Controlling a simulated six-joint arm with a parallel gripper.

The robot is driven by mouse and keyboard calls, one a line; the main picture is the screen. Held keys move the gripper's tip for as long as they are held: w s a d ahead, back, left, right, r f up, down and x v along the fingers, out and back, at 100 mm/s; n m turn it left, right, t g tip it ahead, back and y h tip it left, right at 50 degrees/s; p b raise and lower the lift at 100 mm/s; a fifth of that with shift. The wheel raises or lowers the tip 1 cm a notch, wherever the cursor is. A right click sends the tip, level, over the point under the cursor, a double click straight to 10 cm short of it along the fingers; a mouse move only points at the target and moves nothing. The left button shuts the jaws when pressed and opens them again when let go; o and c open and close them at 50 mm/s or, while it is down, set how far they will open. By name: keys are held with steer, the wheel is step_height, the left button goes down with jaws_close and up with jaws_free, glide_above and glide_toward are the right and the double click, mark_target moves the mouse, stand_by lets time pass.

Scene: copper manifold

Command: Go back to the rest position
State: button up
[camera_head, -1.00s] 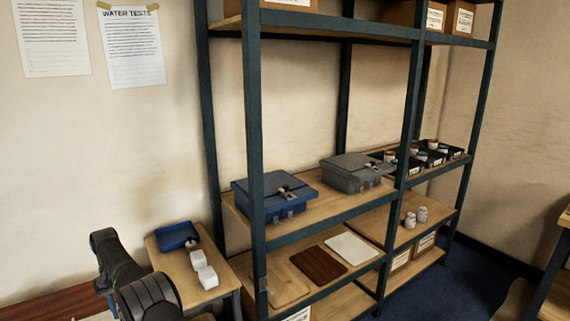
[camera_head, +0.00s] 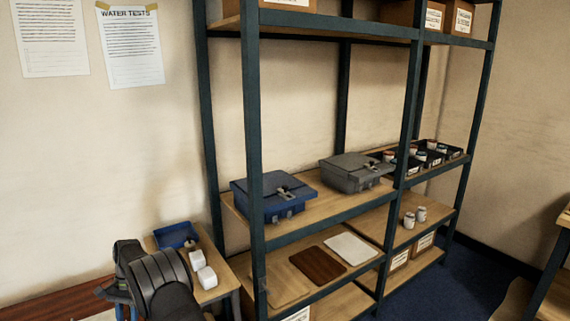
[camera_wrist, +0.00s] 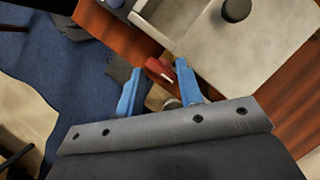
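My gripper (camera_wrist: 158,68) shows in the wrist view with its two blue fingers apart. I see nothing held between them. A small red object (camera_wrist: 160,70) appears in the gap, seemingly beyond the fingertips. In the head view my dark arm is at the lower left, in front of the small wooden table (camera_head: 218,290), with a bit of blue finger low at the picture's bottom edge. The fingertips are hidden there.
The small table carries a blue tray (camera_head: 176,235) and white blocks (camera_head: 207,277). The shelf rack (camera_head: 257,150) stands to its right with a blue case (camera_head: 272,197), a grey case (camera_head: 355,170) and small jars (camera_head: 409,219). Blue floor (camera_wrist: 45,75) shows in the wrist view.

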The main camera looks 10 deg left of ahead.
steer(key=m+y, duration=0.1)
steer(key=m, duration=0.1)
steer(key=m+y, duration=0.1)
steer(key=m, duration=0.2)
steer(key=shift+d, duration=0.2)
steer(key=m, duration=0.2)
steer(key=m+t+y, duration=0.1)
steer(key=m, duration=0.2)
steer(key=shift+s+d, duration=0.15)
steer(key=shift+y, duration=0.3)
step_height(320, 180, up, 17)
steer(key=s+n+t+h, duration=0.1)
steer(key=n+t+h, duration=0.2)
steer(key=n, duration=0.8)
steer(key=f, duration=1.7)
steer(key=shift+a, duration=0.3)
